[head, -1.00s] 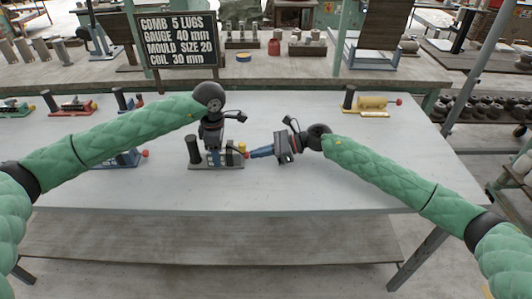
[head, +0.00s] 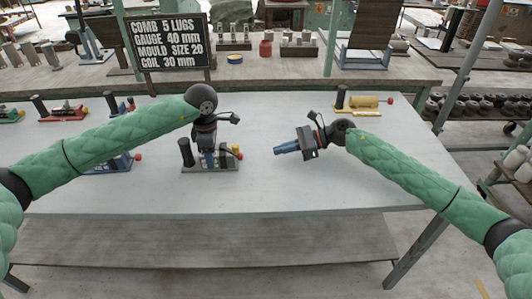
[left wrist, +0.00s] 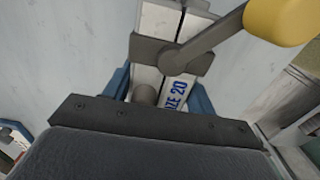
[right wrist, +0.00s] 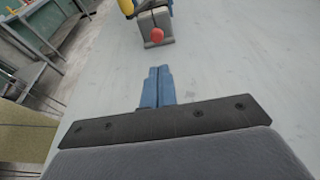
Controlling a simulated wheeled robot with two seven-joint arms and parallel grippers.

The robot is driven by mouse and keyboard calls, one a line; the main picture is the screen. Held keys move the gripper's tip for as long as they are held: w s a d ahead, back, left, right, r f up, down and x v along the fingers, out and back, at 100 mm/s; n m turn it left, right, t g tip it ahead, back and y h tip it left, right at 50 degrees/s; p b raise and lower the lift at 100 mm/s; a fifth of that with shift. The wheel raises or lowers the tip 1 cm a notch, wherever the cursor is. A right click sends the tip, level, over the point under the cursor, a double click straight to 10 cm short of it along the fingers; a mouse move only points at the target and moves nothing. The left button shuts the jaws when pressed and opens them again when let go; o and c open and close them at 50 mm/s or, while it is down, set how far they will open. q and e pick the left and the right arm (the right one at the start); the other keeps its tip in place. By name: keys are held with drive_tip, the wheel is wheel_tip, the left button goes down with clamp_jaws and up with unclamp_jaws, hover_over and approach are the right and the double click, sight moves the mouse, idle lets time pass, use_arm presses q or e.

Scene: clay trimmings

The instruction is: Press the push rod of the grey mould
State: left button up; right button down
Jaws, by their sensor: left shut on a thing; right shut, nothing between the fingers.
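The grey mould (head: 222,167) stands on the table, with a black upright handle (head: 186,152) at its left end. At its right end are a yellow knob (head: 235,149) and the red ball of its push rod (head: 239,156). The red ball also shows in the right wrist view (right wrist: 156,35). My left gripper (head: 209,160) points down and is shut on the mould's body. In the left wrist view a "SIZE 20" label (left wrist: 175,91) shows between its fingers. My right gripper (head: 276,151) is shut and empty, apart from the red ball and pointing at it from the right.
A blue mould (head: 112,165) stands left of the grey one, partly behind my left arm. A yellow mould (head: 362,104) stands at the back right, a red one (head: 62,112) at the back left. A sign (head: 168,42) stands behind. The table (head: 300,190) is clear in front.

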drive_tip(key=shift+v, duration=2.15)
use_arm(q)
drive_tip(key=o, duration=1.4)
drive_tip(key=shift+o, duration=0.2)
drive_tip(key=shift+r, duration=0.1)
